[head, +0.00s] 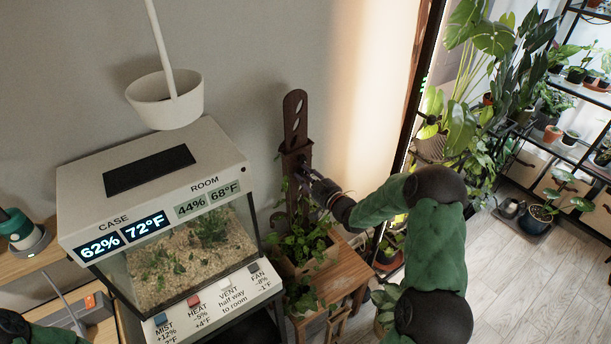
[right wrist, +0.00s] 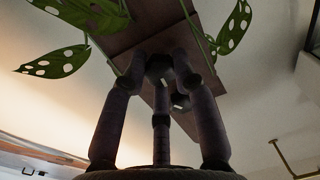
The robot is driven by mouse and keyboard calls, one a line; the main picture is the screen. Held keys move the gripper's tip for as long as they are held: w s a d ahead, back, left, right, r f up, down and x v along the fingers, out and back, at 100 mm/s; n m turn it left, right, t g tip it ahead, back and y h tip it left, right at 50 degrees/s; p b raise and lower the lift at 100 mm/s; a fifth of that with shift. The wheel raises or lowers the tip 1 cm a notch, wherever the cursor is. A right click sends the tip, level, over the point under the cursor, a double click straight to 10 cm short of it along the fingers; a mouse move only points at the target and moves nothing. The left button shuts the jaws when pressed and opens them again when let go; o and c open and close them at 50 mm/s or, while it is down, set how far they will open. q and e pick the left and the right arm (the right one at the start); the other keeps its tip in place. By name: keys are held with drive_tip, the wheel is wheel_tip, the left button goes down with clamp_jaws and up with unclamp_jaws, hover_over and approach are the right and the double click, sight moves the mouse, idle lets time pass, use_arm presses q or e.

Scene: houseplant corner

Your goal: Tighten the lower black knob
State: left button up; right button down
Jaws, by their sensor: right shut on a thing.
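A dark brown slotted plant support (head: 296,120) stands upright against the wall behind a leafy potted plant (head: 305,245). My right gripper (head: 318,188) reaches it from the right at the lower part of its sleeve. In the right wrist view, the fingers are closed around the lower black knob (right wrist: 160,68) on the brown board (right wrist: 140,40). A second black knob (right wrist: 180,101) shows past it, partly behind a finger. The held knob is mostly hidden by the gripper in the head view. My left gripper is out of view.
A terrarium case (head: 150,180) with lit displays stands to the left, with a white hanging pot (head: 165,100) above. The plant stands on a small wooden table (head: 345,262). Holed leaves (right wrist: 58,62) hang near my right fingers. Plant shelves fill the right side.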

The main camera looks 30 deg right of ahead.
drive_tip(key=m, duration=0.7)
drive_tip(key=shift+f+m+p, duration=0.1)
drive_tip(key=shift+m+p, duration=0.3)
drive_tip(key=m, duration=0.3)
drive_tip(key=shift+m+t+h+p, duration=0.3)
drive_tip(key=shift+m, duration=0.1)
drive_tip(key=m, duration=0.3)
drive_tip(key=shift+a+m+p, duration=0.1)
drive_tip(key=shift+m+p, duration=0.3)
drive_tip(key=m+p, duration=0.1)
drive_tip(key=m, duration=0.3)
drive_tip(key=shift+h, duration=0.4)
drive_tip(key=m, duration=0.3)
drive_tip(key=shift+m+p, duration=0.4)
drive_tip(key=m+p, duration=0.1)
drive_tip(key=m, duration=0.5)
drive_tip(key=shift+m+h+p, duration=0.3)
drive_tip(key=shift+m+p, duration=0.1)
drive_tip(key=shift+m, duration=0.3)
